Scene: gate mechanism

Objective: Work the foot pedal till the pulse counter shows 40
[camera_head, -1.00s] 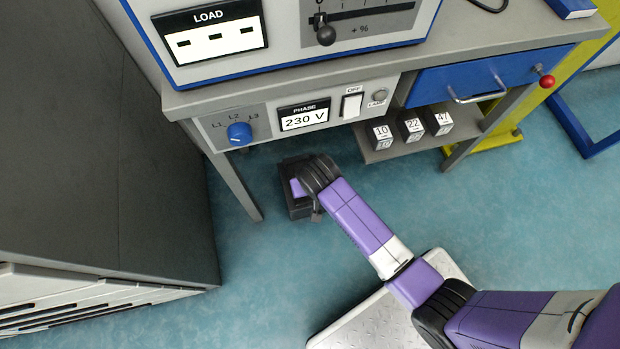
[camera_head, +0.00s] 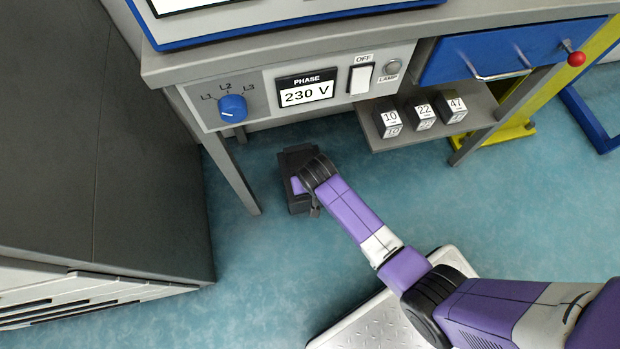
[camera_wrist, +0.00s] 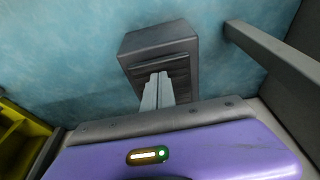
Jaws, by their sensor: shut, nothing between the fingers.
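The foot pedal (camera_head: 291,163) is a dark box on the floor under the bench. In the wrist view the pedal (camera_wrist: 155,47) shows a ridged dark top. My gripper (camera_wrist: 158,78) is shut and empty, its pale fingertips over the pedal's ridged part; whether they touch it I cannot tell. In the head view my own arm hides the fingers and part of the pedal. No pulse counter reading is in view; the phase display (camera_head: 307,91) reads 230 V.
The bench front carries a blue phase knob (camera_head: 232,109), a white rocker switch (camera_head: 360,79) and a blue drawer (camera_head: 505,50). Labelled blocks (camera_head: 422,116) stand on a low shelf. A bench leg (camera_head: 232,174) stands left of the pedal, and a dark cabinet (camera_head: 95,130) is further left.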

